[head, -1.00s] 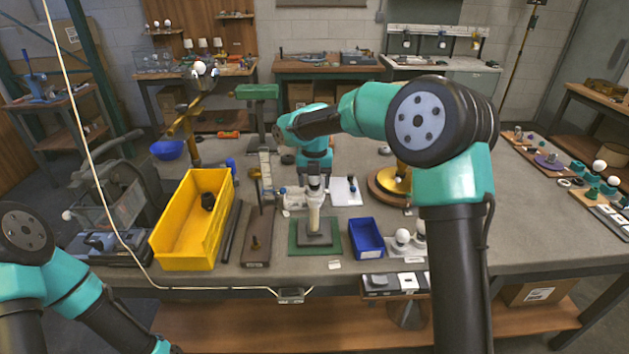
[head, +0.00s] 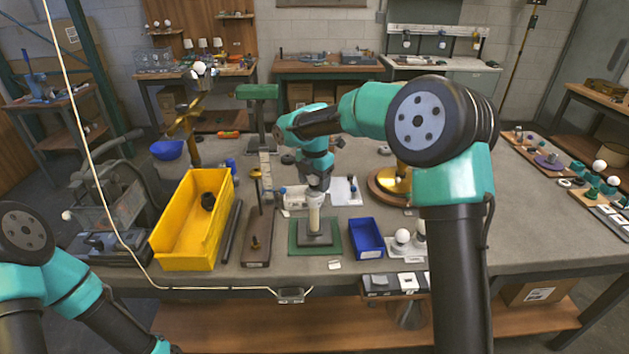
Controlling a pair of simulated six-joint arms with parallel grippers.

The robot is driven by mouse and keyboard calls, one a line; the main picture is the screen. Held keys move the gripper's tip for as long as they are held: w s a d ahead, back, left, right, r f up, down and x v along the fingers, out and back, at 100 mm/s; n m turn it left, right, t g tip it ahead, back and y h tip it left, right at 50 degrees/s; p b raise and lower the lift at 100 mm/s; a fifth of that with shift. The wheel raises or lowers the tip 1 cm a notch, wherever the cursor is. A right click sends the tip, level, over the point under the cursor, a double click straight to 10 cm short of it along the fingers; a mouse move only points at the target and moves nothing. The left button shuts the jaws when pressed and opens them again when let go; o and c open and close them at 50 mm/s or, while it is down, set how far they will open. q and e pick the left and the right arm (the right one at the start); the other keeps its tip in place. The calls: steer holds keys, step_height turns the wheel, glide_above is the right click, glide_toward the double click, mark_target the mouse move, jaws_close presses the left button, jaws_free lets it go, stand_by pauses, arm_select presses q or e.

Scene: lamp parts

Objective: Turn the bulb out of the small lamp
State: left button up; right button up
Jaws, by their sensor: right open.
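The small lamp (head: 314,222) stands upright on a dark square base on a green mat (head: 297,247) near the table's front, at the middle of the view. It has a pale, slim post. My right gripper (head: 316,192) points straight down at the lamp's top, with its jaws open. The gripper and wrist cover the top, so I cannot make out the bulb or whether the fingers touch it. My left arm comes in at the lower left; its gripper is out of view.
A yellow bin (head: 190,225) with a dark part in it stands left of the lamp, past a brown board (head: 257,240) with an upright rod. A blue bin (head: 366,240) is close on the right, beside a white bulb (head: 402,237). A brass lamp base (head: 392,187) stands behind.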

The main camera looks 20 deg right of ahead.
steer(key=m, duration=0.6)
steer(key=shift+m, duration=0.4)
steer(key=m, duration=0.7)
stand_by(0.4)
